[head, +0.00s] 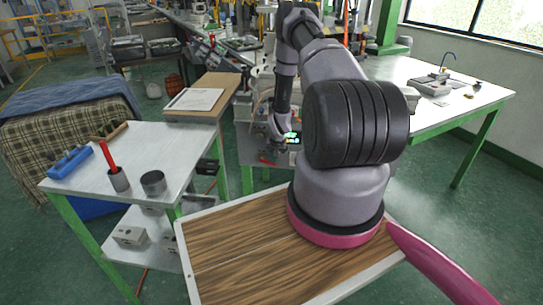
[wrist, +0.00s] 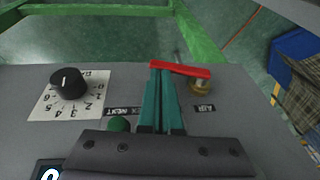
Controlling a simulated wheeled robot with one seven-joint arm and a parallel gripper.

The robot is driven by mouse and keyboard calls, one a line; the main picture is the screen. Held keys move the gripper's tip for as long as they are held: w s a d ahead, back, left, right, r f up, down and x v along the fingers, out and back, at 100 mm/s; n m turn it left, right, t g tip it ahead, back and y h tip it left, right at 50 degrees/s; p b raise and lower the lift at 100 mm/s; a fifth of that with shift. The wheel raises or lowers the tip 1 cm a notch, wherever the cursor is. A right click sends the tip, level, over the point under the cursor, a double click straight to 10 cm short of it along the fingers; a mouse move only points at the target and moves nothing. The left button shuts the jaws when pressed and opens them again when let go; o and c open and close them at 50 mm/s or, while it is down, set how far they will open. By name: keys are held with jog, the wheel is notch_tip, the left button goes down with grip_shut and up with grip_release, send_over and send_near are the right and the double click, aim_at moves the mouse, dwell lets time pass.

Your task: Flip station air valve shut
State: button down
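The air valve (wrist: 199,87) is a brass fitting with a flat red lever (wrist: 190,70), beside a label reading AIR, on the grey station panel in the wrist view. The lever points left from its pivot, across the picture. My gripper (wrist: 163,68) has two teal fingers close together, with nothing seen between them. Their tips are at the lever's free left end; whether they touch it I cannot tell. In the head view my gripper (head: 279,146) is low over the station, and my arm hides much of it.
A black dial (wrist: 69,82) with a numbered plate is left on the panel, and a green button (wrist: 119,124) sits near the fingers. A steel table (head: 150,143) with a cup and blue rack stands left. A white bench (head: 440,110) stands right.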

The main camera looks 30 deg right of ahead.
aim_at(274, 165)
notch_tip(274, 165, down, 3)
jog(key=t+y, duration=0.1)
jog(key=y, duration=0.1)
jog(key=shift+s+d+f+m+t+y, duration=0.1)
jog(key=shift+f+m+t+y, duration=0.1)
jog(key=shift+m+t+y, duration=0.15)
jog(key=f, duration=0.2)
jog(key=a+f, duration=0.1)
jog(key=shift+w+a+f, duration=0.1)
jog(key=shift+w+f, duration=0.05)
jog(key=shift+w, duration=0.25)
dwell(0.4)
jog(key=shift+r, duration=0.8)
